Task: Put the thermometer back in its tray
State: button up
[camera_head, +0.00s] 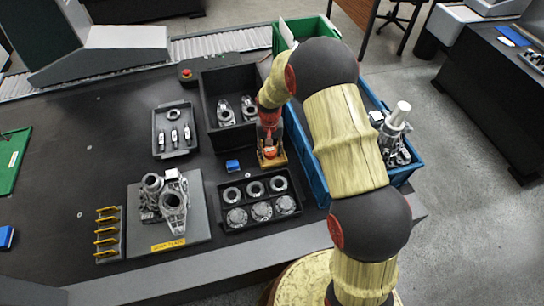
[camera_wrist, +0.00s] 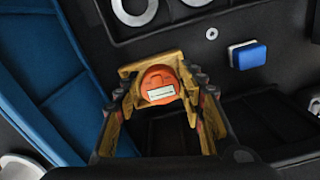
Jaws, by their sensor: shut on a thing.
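The thermometer appears to be the round orange piece with a white strip (camera_wrist: 161,85) in the wrist view. My gripper (camera_wrist: 160,98) is shut on it, with the tan fingers on either side. In the head view my gripper (camera_head: 271,158) is over the dark table, between the black bin and the blue crate, and largely hides the orange piece. A dark, apparently empty tray-like recess (camera_wrist: 180,135) lies below the gripper in the wrist view. I cannot tell how high the piece is above it. A dark tray (camera_head: 160,149) with several small instruments stands further left.
A blue crate (camera_head: 316,178) with metal parts is close on the right. A black bin (camera_head: 208,88) with metal parts stands at the upper left of my gripper. A ring tray (camera_head: 247,216) is in front. A small blue block (camera_head: 233,166) lies just left.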

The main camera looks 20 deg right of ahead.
aim_at(272, 149)
jog(key=shift+w+d+f, duration=0.3)
jog(key=shift+w+f, duration=0.15)
jog(key=shift+f, duration=0.15)
jog(key=shift+w+d+f, duration=0.25)
jog(key=shift+w+f, duration=0.15)
jog(key=shift+f, duration=0.15)
notch_tip(272, 149, down, 4)
jog(key=shift+w+d+r+b, duration=0.15)
jog(key=shift+r+b, duration=0.1)
jog(key=shift+b, duration=0.65)
jog(key=shift+r, duration=0.1)
jog(key=o, duration=1.3)
